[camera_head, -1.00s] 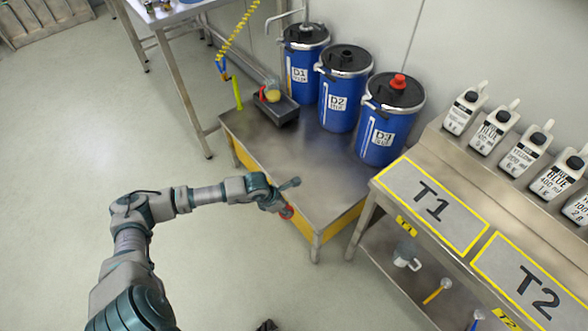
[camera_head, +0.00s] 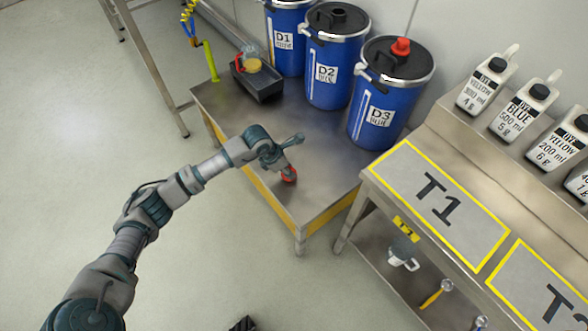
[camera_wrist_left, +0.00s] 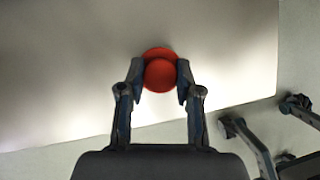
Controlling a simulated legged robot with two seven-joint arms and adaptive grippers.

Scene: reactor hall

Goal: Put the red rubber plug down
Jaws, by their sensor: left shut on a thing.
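The red rubber plug (camera_head: 289,174) is held in my left gripper (camera_head: 285,166), over the near part of the low steel table (camera_head: 310,205). The left wrist view shows the plug (camera_wrist_left: 160,72) between the two fingertips of the left gripper (camera_wrist_left: 160,82), which touch its sides. The table top (camera_wrist_left: 60,70) lies beneath. I cannot tell whether the plug touches it. My right gripper cannot be made out.
Blue drums D1, D2 (camera_head: 327,73) and D3 (camera_head: 377,118) stand along the table's back; D3 has a red plug on its lid. A black tray (camera_head: 262,86) is at the far left. The T1 bench (camera_head: 437,198) is at right. The table's middle is clear.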

